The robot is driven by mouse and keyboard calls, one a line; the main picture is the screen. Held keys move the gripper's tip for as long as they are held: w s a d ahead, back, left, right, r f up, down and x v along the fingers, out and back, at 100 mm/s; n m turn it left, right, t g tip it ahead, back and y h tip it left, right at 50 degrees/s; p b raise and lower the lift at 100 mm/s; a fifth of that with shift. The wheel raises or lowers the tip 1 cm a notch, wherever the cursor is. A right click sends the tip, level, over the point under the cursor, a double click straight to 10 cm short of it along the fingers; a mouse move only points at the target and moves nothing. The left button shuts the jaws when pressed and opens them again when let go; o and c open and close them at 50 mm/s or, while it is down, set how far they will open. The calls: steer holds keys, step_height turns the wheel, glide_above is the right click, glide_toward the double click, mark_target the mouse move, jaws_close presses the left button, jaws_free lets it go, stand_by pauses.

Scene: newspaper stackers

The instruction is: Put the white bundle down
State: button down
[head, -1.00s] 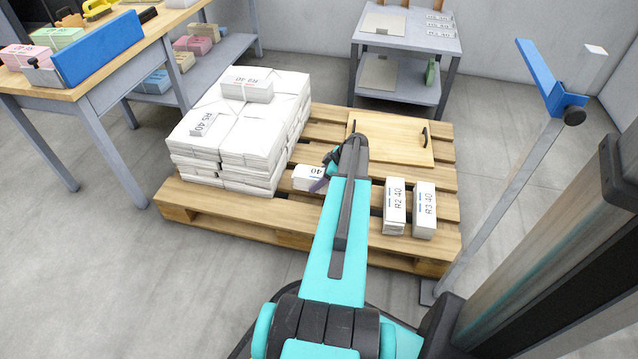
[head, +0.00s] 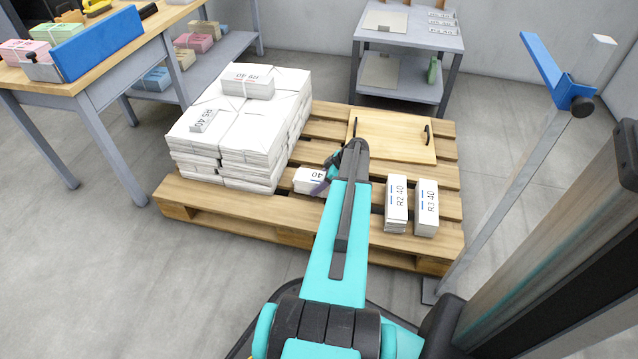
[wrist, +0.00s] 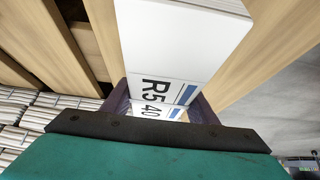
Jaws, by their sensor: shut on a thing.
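The white bundle (head: 309,181) is in my gripper (head: 330,178), low over the front middle of the wooden pallet. In the wrist view the bundle (wrist: 180,45) runs out ahead of the jaws, and its label shows "R5 40". The fingers of my gripper (wrist: 160,106) stand on both sides of it, shut on it. Pallet slats (wrist: 70,38) lie close under the bundle. I cannot tell whether the bundle touches them. My arm hides part of the bundle in the head view.
A tall stack of white bundles (head: 237,138) stands just left on the pallet (head: 262,232). Bundles R2 40 (head: 396,203) and R3 40 (head: 426,208) stand to the right. A wooden board (head: 390,138) with black handles lies behind. A post with a blue bracket (head: 541,65) rises at right.

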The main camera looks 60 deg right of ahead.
steer(key=c, duration=0.7)
jaws_free()
steer(key=shift+f, duration=0.1)
steer(key=shift+p+v, duration=0.35)
steer(key=shift+v, duration=0.5)
steer(key=p+v, duration=0.4)
steer(key=v, duration=0.6)
steer(key=shift+s+r, duration=0.1)
steer(key=shift+r, duration=0.15)
